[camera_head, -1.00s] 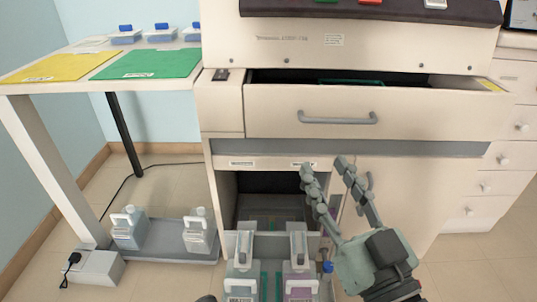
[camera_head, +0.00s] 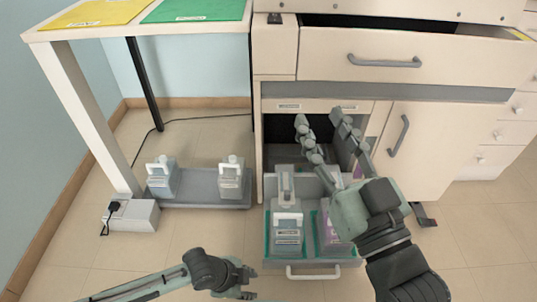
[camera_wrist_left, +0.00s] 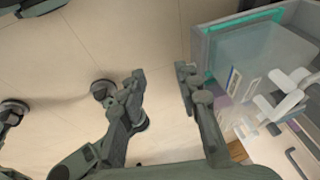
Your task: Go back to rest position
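My left arm comes in low at the left in the head view. Its gripper (camera_head: 243,284) is small and dark there, above the floor in front of the pulled-out lower drawer (camera_head: 312,272). In the left wrist view the two fingers (camera_wrist_left: 160,75) are apart with only floor tiles between them, so it is open and empty. My right gripper (camera_head: 319,119) is in front of the lower cabinet opening, above the drawer. Its two fingers are spread, pointing towards the cabinet, with nothing seen between them. Its wrist hides part of the drawer's right side.
The lower drawer holds bottles, one with a white label (camera_head: 288,232) and one with purple contents (camera_head: 333,228). The upper drawer (camera_head: 400,58) is partly open. Two bottles stand on a low grey shelf (camera_head: 205,203) under the side table (camera_head: 85,32).

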